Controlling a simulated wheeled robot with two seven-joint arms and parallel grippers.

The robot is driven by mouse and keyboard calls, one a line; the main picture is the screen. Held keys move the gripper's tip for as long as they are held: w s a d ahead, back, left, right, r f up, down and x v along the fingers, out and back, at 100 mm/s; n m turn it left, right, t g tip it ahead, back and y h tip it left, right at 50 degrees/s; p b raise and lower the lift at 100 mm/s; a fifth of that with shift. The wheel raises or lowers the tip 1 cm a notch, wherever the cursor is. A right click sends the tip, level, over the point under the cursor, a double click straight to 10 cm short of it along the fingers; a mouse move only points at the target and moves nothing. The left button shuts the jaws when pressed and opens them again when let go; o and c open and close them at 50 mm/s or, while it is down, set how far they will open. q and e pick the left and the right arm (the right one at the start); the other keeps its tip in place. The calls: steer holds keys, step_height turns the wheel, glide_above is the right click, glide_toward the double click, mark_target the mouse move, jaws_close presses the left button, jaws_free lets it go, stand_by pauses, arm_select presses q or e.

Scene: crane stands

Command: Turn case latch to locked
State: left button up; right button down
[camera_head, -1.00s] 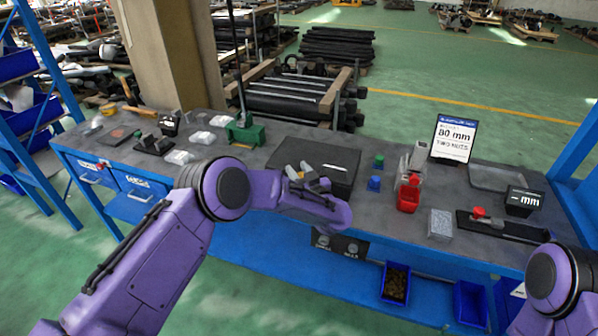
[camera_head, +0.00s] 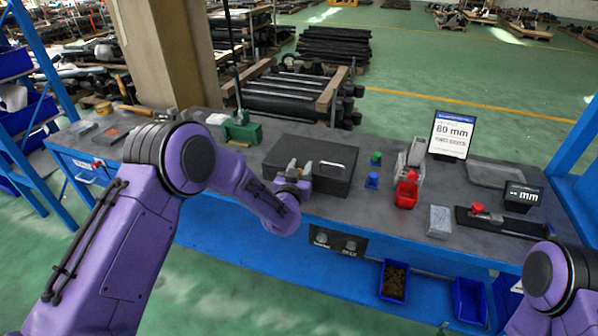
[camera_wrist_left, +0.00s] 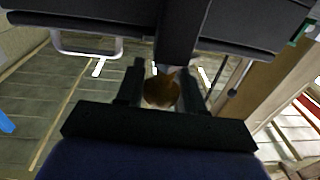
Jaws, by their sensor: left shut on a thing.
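The black case (camera_head: 328,149) sits on the grey bench, its silver handle (camera_head: 332,164) facing me. My left gripper (camera_head: 292,172) is at the front of the case, left of the handle. In the left wrist view the case's dark body (camera_wrist_left: 60,18) and handle (camera_wrist_left: 88,50) fill the top. The left gripper (camera_wrist_left: 163,75) there is shut on the case latch, with a brown rounded part (camera_wrist_left: 160,92) between its fingers. The fingers and the gripper hide much of the latch, so its exact angle cannot be told. My right gripper is out of view.
A green fixture (camera_head: 242,130) is left of the case. Blue bins (camera_head: 394,281) hang below the bench.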

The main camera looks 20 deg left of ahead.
arm_select(q)
steer(key=m+h+b, duration=0.1)
steer(key=h, duration=0.1)
steer(key=m+h+b, duration=0.1)
steer(key=m+h, duration=0.1)
steer(key=m+g+h+b, duration=0.1)
steer(key=h, duration=0.2)
steer(key=shift+d+f+m+b, duration=0.25)
steer(key=shift+m+b, duration=0.05)
steer(key=shift+b, duration=0.05)
steer(key=shift+s+d+r+m+g+h+b, duration=0.15)
steer(key=shift+m+g+h+b, duration=0.35)
steer(key=shift+m+g+h, duration=0.5)
steer(key=shift+s+d+m+g+h+b, duration=0.1)
steer(key=shift+m+g+h+b, duration=0.55)
steer(key=shift+h, duration=0.7)
steer(key=shift+s+d+r+m+g+h+b, duration=0.15)
steer(key=shift+m+g+h+b, duration=0.3)
steer(key=shift+m+h, duration=0.6)
steer(key=shift+w+g, duration=0.1)
steer(key=shift+g, duration=0.2)
steer(key=o, duration=1)
steer(key=shift+c, duration=0.2)
steer(key=b+v, duration=0.2)
steer(key=v, duration=0.8)
steer(key=shift+a, duration=0.2)
